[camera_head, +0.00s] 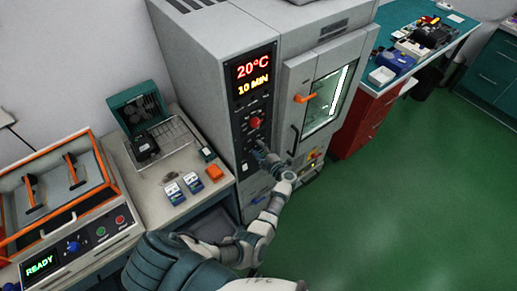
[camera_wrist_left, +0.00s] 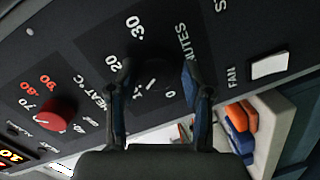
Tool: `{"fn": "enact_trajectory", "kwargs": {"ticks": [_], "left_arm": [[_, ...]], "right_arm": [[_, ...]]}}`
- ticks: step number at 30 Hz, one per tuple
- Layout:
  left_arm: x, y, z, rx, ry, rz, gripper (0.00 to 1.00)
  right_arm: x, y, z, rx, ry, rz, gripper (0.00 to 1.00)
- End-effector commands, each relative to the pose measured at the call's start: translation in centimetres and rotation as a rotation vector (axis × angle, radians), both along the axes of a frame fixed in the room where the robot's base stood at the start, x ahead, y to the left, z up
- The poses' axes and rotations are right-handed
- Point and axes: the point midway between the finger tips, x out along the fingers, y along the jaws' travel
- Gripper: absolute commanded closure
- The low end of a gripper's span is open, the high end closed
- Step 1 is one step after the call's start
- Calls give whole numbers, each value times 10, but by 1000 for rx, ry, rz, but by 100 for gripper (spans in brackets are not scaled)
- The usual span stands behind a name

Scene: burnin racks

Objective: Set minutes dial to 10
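The black minutes dial (camera_wrist_left: 153,76) sits on the dark control panel, on a scale marked 0, 20 and 30. A white mark shows on it; the label at its lower left is partly hidden. My left gripper (camera_wrist_left: 157,72) is at the dial, one finger on each side; the fingers stand apart with a gap showing around the dial. In the head view my left gripper (camera_head: 263,150) is at the panel below the red heat dial (camera_head: 256,122) and hides the minutes dial. The display (camera_head: 253,78) reads 20°C and 10 MIN. My right gripper is not in view.
The oven door (camera_head: 325,95) with its orange handle (camera_head: 305,98) is right of the panel. A white fan switch (camera_wrist_left: 269,65) is beside the minutes dial. A side table (camera_head: 190,160) with small boxes stands left. Green floor is clear at right.

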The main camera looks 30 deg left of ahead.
Motion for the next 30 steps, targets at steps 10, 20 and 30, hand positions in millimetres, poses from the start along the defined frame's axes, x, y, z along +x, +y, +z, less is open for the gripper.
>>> {"fn": "enact_trajectory", "kwargs": {"ticks": [10,20,30], "left_arm": [[0,1,2,2,-7,2,33],[-1,3,-6,-121,-321,1,33],[-2,3,-8,-312,-775,1,33]], "right_arm": [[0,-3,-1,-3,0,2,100],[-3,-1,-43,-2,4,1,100],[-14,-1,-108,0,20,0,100]]}}
